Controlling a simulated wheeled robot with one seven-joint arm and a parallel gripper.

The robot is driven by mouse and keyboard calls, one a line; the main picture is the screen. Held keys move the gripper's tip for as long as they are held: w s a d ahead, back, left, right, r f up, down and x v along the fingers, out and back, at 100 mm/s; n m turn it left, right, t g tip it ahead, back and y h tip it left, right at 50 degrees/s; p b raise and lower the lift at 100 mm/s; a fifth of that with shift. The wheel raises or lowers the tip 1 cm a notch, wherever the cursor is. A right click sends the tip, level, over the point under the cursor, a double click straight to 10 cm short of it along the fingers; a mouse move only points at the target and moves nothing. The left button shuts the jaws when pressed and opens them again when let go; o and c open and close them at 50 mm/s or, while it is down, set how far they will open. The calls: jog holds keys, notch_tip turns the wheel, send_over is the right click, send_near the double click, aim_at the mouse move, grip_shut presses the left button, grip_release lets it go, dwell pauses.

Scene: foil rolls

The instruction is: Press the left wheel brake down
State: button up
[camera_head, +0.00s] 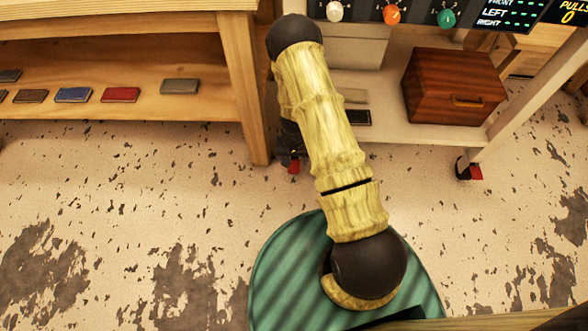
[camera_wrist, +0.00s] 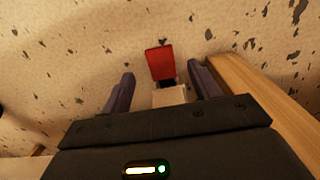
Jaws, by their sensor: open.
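The left wheel brake (camera_head: 293,166) is a small red pedal at the foot of the cart's left leg, low behind my arm in the head view. In the wrist view the red pedal (camera_wrist: 160,64) stands out from a pale part below it. My gripper (camera_wrist: 161,70) is open and empty, with one dark finger on each side of the pedal. I cannot tell whether either finger touches it. In the head view my arm hides most of the gripper. The right wheel brake (camera_head: 475,173) is a similar red pedal at the cart's right wheel.
A wooden bench leg (camera_head: 243,90) stands close left of the left brake; a wooden beam (camera_wrist: 260,105) runs close to the right finger in the wrist view. A brown box (camera_head: 453,85) sits on the cart shelf (camera_head: 405,135). The speckled floor in front is clear.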

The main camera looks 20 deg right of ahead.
aim_at(294, 171)
notch_tip(294, 171, down, 5)
jog(key=shift+r+b, duration=0.1)
jog(key=shift+b, duration=0.95)
jog(key=shift+c, duration=0.4)
jog(key=c, duration=0.9)
jog(key=shift+f+t, duration=0.2)
jog(key=shift+t, duration=0.2)
jog(key=shift+s+a+f+t+h+b, duration=0.1)
jog(key=shift+s+f+t+h+b, duration=0.3)
jog(key=shift+t+b, duration=0.45)
jog(key=shift+a+f+t+h, duration=0.1)
jog(key=shift+f+t+h, duration=0.2)
jog(key=shift+t, duration=0.45)
jog(key=shift+f+t+h, duration=0.2)
jog(key=shift+f+t, duration=0.1)
jog(key=shift+t, duration=0.4)
